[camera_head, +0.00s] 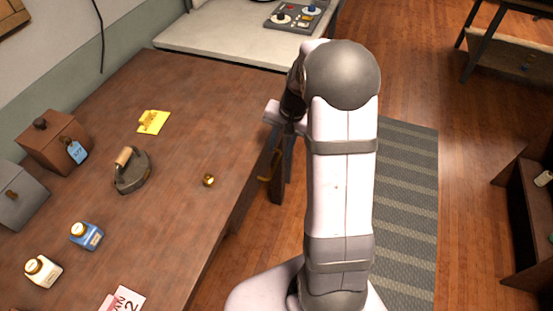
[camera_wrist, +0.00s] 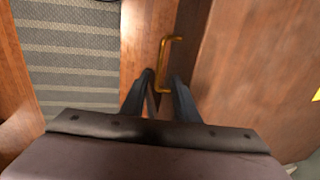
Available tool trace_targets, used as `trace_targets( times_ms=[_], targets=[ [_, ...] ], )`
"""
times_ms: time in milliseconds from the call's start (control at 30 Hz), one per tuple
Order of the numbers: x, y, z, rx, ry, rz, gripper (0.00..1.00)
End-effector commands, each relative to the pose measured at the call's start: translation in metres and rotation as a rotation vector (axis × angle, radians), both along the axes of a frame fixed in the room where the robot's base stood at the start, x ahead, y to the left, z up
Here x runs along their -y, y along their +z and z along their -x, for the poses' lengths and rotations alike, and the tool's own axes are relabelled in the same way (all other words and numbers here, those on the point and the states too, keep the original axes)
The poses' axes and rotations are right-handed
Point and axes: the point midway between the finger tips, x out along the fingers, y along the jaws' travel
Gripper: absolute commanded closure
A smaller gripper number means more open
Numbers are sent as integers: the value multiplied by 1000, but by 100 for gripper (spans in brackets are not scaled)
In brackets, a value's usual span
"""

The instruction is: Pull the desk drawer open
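The brown wooden desk (camera_head: 190,110) fills the left of the head view, and its top (camera_wrist: 255,60) shows at right in the wrist view. A brass C-shaped drawer handle (camera_wrist: 163,55) stands out from the dark front below the desktop edge. The handle is partly visible in the head view (camera_head: 266,179) beside my gripper (camera_head: 279,165). In the wrist view, my gripper (camera_wrist: 160,76) has its two fingers apart, with the lower part of the handle between them. I cannot tell whether the fingers touch it. No drawer gap is clearly visible.
On the desktop are an iron (camera_head: 131,175), a small brass weight (camera_head: 208,180), a yellow note (camera_head: 153,121), bottles (camera_head: 87,235) and boxes (camera_head: 55,142). A striped rug (camera_head: 405,200) and open floor lie right of the desk. A pale counter (camera_head: 225,45) stands behind it.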

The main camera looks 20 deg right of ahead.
Motion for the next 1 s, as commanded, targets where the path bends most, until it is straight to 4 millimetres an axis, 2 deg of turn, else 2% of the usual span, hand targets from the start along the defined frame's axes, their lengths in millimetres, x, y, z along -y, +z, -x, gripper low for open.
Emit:
trace_targets(
  times_ms=[167,600,1000],
  targets=[
    [-3,-13,-1,-4,3,-2,72],
    [-9,-63,-7,-3,4,0,72],
    [-10,-71,-9,-1,3,0,72]
  ],
)
